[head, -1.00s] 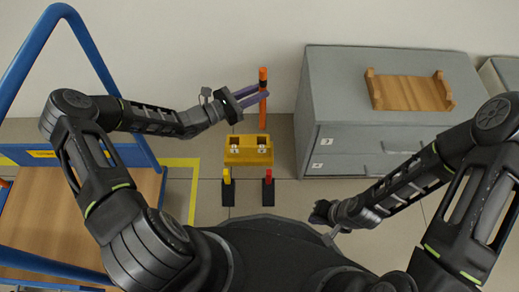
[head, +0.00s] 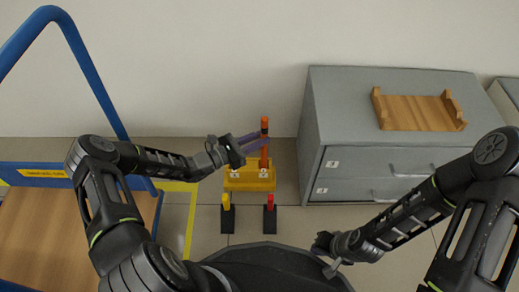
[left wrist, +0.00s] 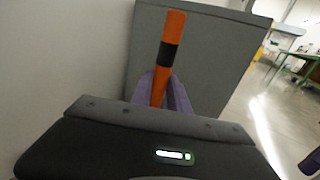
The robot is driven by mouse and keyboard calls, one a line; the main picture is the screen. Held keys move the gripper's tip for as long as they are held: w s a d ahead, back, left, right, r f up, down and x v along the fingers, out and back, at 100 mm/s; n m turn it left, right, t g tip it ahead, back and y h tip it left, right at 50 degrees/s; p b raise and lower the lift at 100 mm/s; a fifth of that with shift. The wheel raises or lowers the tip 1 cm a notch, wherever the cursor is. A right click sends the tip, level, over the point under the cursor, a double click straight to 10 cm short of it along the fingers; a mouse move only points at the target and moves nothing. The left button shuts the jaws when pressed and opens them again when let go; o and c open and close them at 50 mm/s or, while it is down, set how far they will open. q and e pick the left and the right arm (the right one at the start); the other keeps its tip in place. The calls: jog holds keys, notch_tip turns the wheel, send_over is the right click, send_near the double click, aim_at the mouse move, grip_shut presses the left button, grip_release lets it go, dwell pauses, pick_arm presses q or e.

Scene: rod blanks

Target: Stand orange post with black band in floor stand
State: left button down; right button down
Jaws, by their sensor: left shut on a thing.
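The orange post with a black band (head: 264,125) is upright in my left gripper (head: 254,143), whose purple fingers are shut on it below the band. The post also shows in the left wrist view (left wrist: 172,30), between the fingers (left wrist: 164,92). The yellow floor stand (head: 250,181) is on the floor by the wall, with two holes marked by white labels. The post's lower part lines up with the stand's right side in the head view. I cannot tell whether its end is inside the hole. My right gripper (head: 328,250) is low at the right, away from the stand; its fingers are unclear.
A grey drawer cabinet (head: 340,140) stands right of the stand, with a wooden tray (head: 415,112) on top. A yellow-topped post (head: 227,210) and a red-topped post (head: 269,210) with black bases stand in front. A blue-framed cart (head: 105,100) is at the left.

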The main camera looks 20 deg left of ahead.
pick_arm(q)
jog(key=shift+f+b, duration=1.35)
jog(key=shift+f, duration=1.3)
jog(key=c, duration=1.7)
grip_release()
jog(key=shift+f, duration=0.1)
jog(key=o, duration=0.4)
jog(key=shift+o, duration=0.2)
jog(key=p+v, duration=0.3)
jog(key=v, duration=0.9)
jog(key=shift+r, duration=0.25)
